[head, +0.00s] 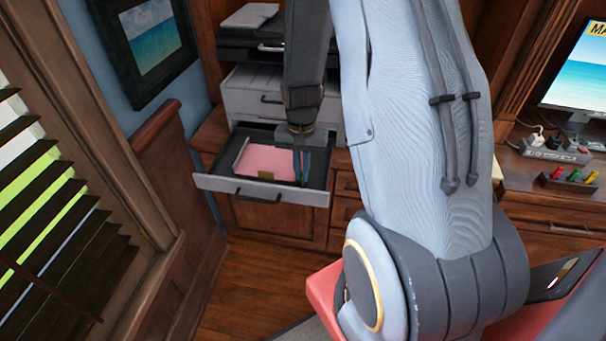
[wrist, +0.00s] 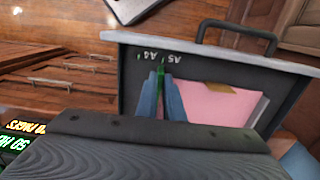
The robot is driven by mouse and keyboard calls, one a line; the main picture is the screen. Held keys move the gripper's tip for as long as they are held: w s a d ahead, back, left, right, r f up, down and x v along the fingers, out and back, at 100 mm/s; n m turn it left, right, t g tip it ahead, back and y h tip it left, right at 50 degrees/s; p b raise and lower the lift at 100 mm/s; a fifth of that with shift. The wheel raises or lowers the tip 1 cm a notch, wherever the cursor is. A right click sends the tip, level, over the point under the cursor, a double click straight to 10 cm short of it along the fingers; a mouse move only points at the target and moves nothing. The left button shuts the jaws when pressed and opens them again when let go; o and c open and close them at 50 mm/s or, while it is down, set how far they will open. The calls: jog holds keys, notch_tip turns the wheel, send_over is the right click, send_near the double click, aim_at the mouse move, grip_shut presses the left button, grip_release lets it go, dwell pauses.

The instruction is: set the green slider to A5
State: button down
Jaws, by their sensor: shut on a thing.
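The green slider (wrist: 161,71) shows as a thin green strip between my gripper's blue fingers in the wrist view. My gripper (wrist: 160,82) is shut on it, inside the open printer tray (wrist: 200,52). The tray's front wall carries upside-down white labels A4 (wrist: 150,56) and A5 (wrist: 173,59). The slider's top lies near the marks between these two labels; I cannot tell exactly which mark it meets. In the head view, my gripper (head: 301,165) reaches down into the right part of the tray (head: 265,190). The fingers hide much of the slider.
Pink paper (head: 270,161) lies in the tray beside my gripper, with a small tan tab (wrist: 219,87) at its edge. The printer (head: 252,95) stands above on a wooden cabinet (head: 262,216). A desk with a monitor (head: 580,65) is at the right. Wooden floor lies in front.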

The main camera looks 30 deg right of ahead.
jog(key=shift+d, duration=0.15)
jog(key=c, duration=1.9)
grip_release()
jog(key=shift+o, duration=0.2)
jog(key=shift+r, duration=0.15)
jog(key=shift+r+b, duration=0.75)
jog(key=shift+r, duration=3.05)
jog(key=s+a+r+n, duration=0.3)
jog(key=s+a+n, duration=0.1)
jog(key=s+a, duration=0.1)
jog(key=s+a+r+n+t, duration=0.1)
jog(key=s+a+r+n, duration=0.2)
jog(key=a, duration=0.4)
jog(key=shift+s+n, duration=0.6)
jog(key=shift+s, duration=0.45)
